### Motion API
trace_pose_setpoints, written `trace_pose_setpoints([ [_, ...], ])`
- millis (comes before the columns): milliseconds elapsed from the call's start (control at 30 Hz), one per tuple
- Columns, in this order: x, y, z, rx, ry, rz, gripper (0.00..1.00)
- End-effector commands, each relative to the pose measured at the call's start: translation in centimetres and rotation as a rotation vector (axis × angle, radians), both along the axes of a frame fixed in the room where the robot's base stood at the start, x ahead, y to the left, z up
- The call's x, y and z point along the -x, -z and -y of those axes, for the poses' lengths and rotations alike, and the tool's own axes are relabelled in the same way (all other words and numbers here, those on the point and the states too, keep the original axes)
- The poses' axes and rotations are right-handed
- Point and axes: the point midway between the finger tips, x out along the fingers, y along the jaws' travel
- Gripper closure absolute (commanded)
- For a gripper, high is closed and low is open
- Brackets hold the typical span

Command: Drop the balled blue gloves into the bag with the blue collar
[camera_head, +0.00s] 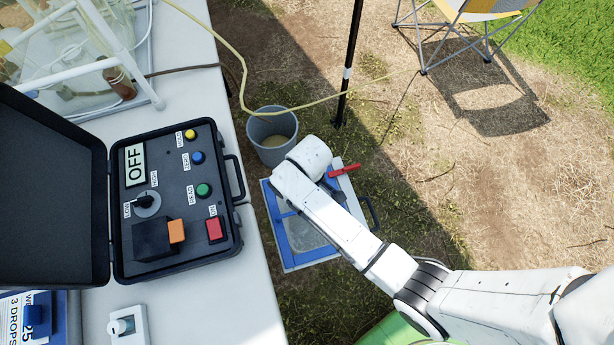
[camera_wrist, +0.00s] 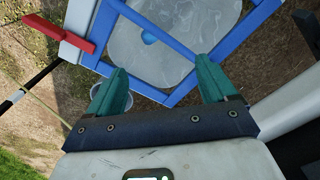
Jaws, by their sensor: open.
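The bag (camera_head: 305,236), grey inside its square blue collar (camera_head: 270,204), is low beside the table; my arm covers part of it in the head view. In the wrist view the blue collar (camera_wrist: 245,40) and grey bag (camera_wrist: 190,75) lie beyond my gripper (camera_wrist: 160,80). Its two teal fingers are wide apart with nothing between them. The fingers are hidden in the head view.
A grey bucket (camera_head: 272,135) stands behind the collar. A red-handled part (camera_head: 345,170) is at the collar's far right corner. A white table (camera_head: 215,300) with an open black control case (camera_head: 175,200) is left.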

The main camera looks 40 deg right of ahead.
Motion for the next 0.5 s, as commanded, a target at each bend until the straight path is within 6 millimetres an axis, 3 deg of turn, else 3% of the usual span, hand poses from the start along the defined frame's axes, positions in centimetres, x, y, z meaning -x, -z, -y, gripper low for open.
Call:
trace_pose_setpoints([
  [267,0.0,-0.3,0.0,0.0,0.0,0.0,0.16],
  [500,-0.1,-3.8,-0.1,-0.001,-0.002,0.004,0.16],
])
